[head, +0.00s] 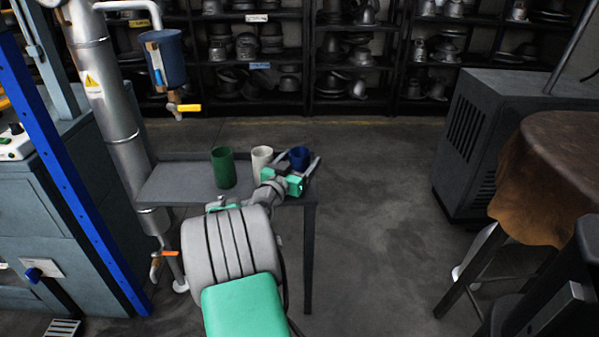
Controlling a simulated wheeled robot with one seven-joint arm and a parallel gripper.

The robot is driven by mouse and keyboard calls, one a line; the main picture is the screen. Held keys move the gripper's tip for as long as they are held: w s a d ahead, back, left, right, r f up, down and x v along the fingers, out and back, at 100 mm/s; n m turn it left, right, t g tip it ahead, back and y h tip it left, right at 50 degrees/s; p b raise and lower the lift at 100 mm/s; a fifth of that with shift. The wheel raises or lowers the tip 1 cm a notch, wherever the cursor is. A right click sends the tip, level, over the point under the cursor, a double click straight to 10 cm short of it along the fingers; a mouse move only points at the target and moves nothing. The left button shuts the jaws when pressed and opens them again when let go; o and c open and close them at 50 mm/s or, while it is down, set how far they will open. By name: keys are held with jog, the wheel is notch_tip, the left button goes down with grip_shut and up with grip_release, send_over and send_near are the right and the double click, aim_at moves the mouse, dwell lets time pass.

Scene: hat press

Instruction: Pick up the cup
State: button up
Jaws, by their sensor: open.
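Three cups stand in a row on a small dark table (175,183). The left one is a tall green cup (223,168), the middle one a white cup (261,160), the right one a blue cup (299,158). My gripper (299,160) is at the right end of the table, its fingers open and pointing away from me. The blue cup appears between or just behind the fingers; I cannot tell whether they touch it. My gripper's body hides the lower part of the blue cup and part of the white one.
A silver pipe (118,130) with a valve and a blue machine frame (70,170) stand left of the table. Shelves of metal hat forms (290,50) line the back. A grey cabinet (490,140) and a leather-covered stool (545,180) are right. Floor between is clear.

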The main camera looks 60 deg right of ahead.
jog(key=shift+c, duration=0.5)
jog(key=c, duration=1.4)
jog(key=shift+r, duration=0.15)
